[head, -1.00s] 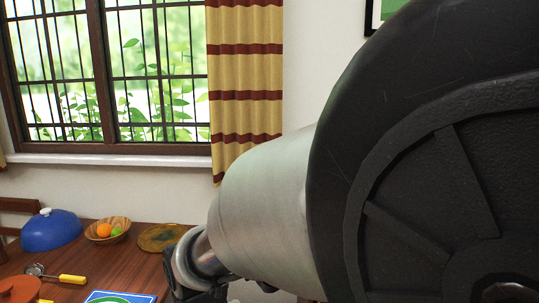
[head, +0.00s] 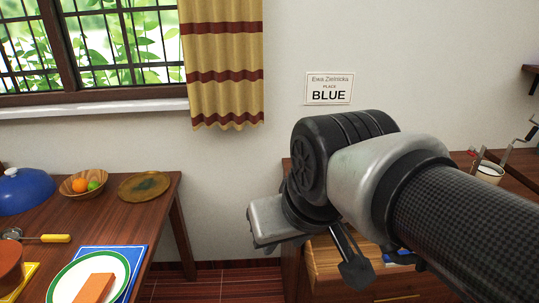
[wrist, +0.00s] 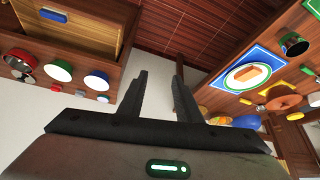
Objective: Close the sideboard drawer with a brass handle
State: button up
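The sideboard (head: 440,272) is dark wood and stands against the wall at the right of the head view. Its drawer (head: 325,262) is pulled out, showing a light wood inside, partly behind my arm. In the wrist view the open drawer (wrist: 85,33) is at the upper left, with a blue item (wrist: 53,15) in it.
A wooden table (head: 140,213) stands left with a blue dome (head: 26,192), a fruit bowl (head: 86,184) and a plate (head: 90,280). Open floor (head: 205,287) lies between table and sideboard.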

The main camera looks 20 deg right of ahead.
aim_at(322, 257)
jog(key=z, duration=1.65)
jog(key=l, duration=0.7)
jog(key=i, duration=0.1)
jog(key=u, duration=0.05)
